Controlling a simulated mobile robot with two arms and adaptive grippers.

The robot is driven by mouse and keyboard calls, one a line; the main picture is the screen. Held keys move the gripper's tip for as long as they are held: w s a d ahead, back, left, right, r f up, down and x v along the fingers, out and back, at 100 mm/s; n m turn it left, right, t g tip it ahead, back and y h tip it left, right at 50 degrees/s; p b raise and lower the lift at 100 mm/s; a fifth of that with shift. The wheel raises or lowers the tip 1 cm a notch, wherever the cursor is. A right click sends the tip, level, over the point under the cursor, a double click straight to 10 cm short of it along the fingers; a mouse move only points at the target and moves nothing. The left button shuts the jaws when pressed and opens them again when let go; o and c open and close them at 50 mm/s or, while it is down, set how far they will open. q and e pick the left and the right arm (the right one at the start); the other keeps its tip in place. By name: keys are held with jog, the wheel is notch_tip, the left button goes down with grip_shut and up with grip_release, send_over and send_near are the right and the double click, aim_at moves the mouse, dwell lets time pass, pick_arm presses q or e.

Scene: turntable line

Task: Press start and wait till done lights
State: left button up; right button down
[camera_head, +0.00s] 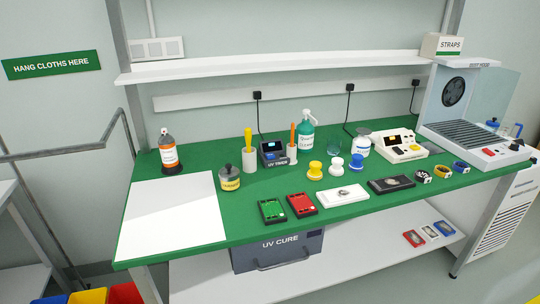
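No start or done label is legible in the head view. A small dark box marked UV TIMER (273,153) with a lit blue screen stands at the back middle of the green bench. A cream-white device (400,148) with a dark display and small buttons, one yellow, stands to its right. A grey drawer-like box marked UV CURE (281,251) sits under the bench top. A hooded unit (477,135) with a fan, a dark grille and a red button on its front stands at the far right. Neither of my grippers is in view.
Two trays, green (272,210) and red (301,205), lie near the front edge. A white mat (172,216) covers the left. Several bottles stand behind, including an orange-labelled bottle (169,154) and a green pump bottle (306,132). A shelf (270,67) hangs above.

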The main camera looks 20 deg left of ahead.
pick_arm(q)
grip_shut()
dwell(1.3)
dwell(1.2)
